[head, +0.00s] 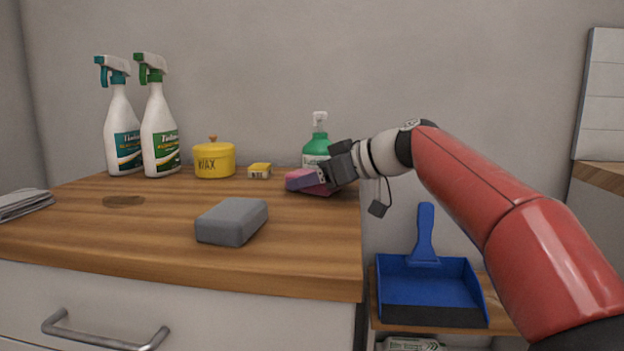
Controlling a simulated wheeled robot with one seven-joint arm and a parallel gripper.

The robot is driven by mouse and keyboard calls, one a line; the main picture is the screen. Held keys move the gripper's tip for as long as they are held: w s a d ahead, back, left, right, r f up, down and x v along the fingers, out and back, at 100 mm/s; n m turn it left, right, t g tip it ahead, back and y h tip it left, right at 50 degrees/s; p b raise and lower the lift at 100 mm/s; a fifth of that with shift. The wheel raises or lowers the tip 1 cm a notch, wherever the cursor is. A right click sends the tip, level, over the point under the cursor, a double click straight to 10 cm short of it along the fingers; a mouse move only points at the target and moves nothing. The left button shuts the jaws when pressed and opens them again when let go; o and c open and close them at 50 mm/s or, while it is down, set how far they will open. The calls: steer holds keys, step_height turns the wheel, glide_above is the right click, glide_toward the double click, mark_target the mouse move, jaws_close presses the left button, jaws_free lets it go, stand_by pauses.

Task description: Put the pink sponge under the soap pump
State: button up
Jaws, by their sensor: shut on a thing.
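The pink sponge (308,181), with a purplish face, is at the right back part of the wooden counter. My gripper (328,174) is shut on it, reaching in from the right. The sponge is tilted and close to the counter top; I cannot tell whether it touches. The soap pump (317,148), a green bottle with a white pump head, stands just behind the sponge and gripper. Its lower part is hidden, so I cannot see what is under its base.
A grey sponge block (232,222) lies at the counter's front. Two spray bottles (160,130), a yellow wax pot (214,160) and a small yellow box (259,171) stand at the back. A folded cloth (22,204) lies left. A blue dustpan (430,280) sits lower right. The counter's middle (160,220) is clear.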

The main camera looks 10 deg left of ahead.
steer(key=o, duration=0.7)
steer(key=shift+f, duration=0.1)
steer(key=shift+o, duration=0.2)
steer(key=shift+d+r+p, duration=0.15)
steer(key=shift+r+p, duration=0.15)
steer(key=v, duration=1.1)
steer(key=shift+s+d, duration=0.2)
steer(key=shift+d, duration=0.1)
